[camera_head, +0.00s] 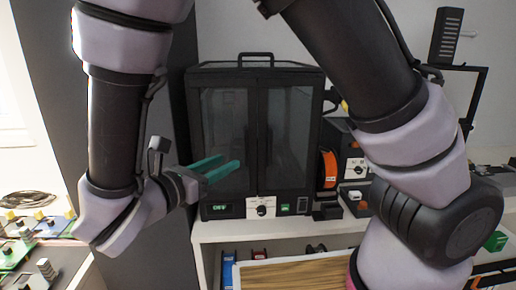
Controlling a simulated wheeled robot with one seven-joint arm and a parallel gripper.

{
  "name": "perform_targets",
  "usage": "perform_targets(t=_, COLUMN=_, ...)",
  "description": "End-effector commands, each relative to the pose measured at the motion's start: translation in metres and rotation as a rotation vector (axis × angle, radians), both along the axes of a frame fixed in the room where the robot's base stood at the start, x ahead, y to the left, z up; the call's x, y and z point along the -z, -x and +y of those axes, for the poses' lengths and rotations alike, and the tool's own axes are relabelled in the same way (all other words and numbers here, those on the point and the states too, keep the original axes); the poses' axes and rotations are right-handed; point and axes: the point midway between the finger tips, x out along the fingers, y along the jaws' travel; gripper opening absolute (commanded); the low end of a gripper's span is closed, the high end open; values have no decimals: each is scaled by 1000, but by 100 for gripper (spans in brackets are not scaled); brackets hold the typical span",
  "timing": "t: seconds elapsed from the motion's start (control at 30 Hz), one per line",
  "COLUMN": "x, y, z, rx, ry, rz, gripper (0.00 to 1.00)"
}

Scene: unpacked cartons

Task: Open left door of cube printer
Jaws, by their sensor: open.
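The cube printer (256,196) is a black box-shaped enclosure with a top handle. It stands on a white surface in the middle of the view. Its left door (225,120) and right door (287,125) are dark glass panels, and both look closed. My gripper (238,162) has green fingers that are apart and empty. It is in front of the lower part of the left door, pointing right. I cannot tell whether the fingertips touch the door. The door handles are too dark to make out clearly.
An orange spool (329,170) and a small dark device (357,165) stand right of the printer. A white shelf (215,230) bears the printer, with a wooden board (300,272) below in front. A bench with green circuit boards (20,250) is at the lower left.

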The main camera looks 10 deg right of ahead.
Motion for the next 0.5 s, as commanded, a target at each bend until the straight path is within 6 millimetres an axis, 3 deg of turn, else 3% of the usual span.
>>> perform_targets(t=0.1, x=3, y=9, z=14, rx=-64, ry=54, rz=-26, gripper=42)
perform_targets(t=0.2, x=3, y=7, z=14, rx=-76, ry=66, rz=-32, gripper=42)
perform_targets(t=0.5, x=3, y=-34, z=-16, rx=-70, ry=65, rz=-31, gripper=42)
